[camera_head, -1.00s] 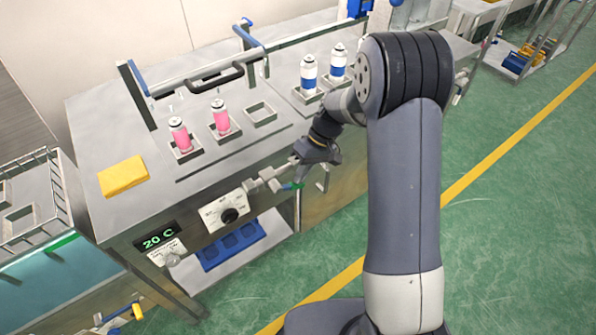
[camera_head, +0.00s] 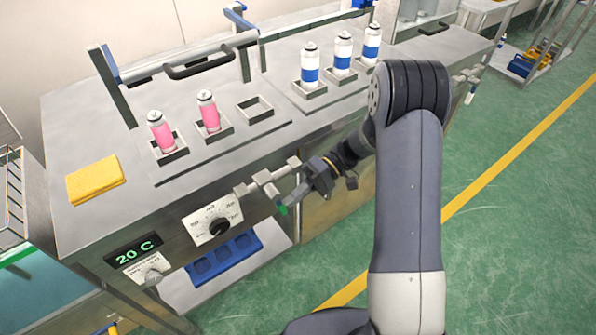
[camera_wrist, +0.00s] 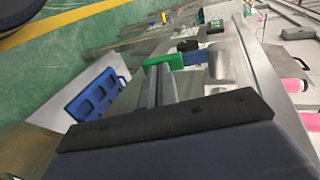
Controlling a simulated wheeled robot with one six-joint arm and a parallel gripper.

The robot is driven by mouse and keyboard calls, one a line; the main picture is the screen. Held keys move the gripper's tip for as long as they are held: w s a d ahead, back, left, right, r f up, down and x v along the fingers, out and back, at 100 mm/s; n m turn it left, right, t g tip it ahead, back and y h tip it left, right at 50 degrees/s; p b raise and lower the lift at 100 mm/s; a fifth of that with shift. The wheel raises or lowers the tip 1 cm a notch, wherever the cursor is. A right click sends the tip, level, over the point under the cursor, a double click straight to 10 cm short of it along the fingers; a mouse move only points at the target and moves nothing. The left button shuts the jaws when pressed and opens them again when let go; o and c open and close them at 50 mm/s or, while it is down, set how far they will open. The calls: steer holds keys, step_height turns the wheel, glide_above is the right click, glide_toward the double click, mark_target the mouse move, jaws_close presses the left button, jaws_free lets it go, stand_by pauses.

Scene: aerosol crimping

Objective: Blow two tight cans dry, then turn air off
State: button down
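Two pink cans with white tops stand upright in square metal nests on the bench: the left pink can (camera_head: 161,132) and the right pink can (camera_head: 208,112). Three white-and-blue cans (camera_head: 310,66) (camera_head: 342,54) (camera_head: 371,43) stand upright in nests farther right. My gripper (camera_head: 294,200) is at the bench front, beside a metal valve fitting (camera_head: 265,180). A small green piece (camera_head: 281,209) shows at its fingertips. The wrist view shows the green piece (camera_wrist: 166,60) with a blue part to its right. Whether the fingers are shut on it is unclear.
An empty nest (camera_head: 255,110) sits right of the pink cans. A yellow cloth (camera_head: 95,180) lies at left. The bench front has a dial (camera_head: 219,227) and a "20 C" display (camera_head: 134,253). A blue tray (camera_head: 224,256) lies below. Another valve (camera_head: 467,76) is at right.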

steer(key=shift+s+a+f+b, duration=0.4)
steer(key=shift+a+f+b, duration=0.2)
steer(key=shift+b, duration=0.15)
steer(key=shift+s, duration=0.15)
stand_by(0.4)
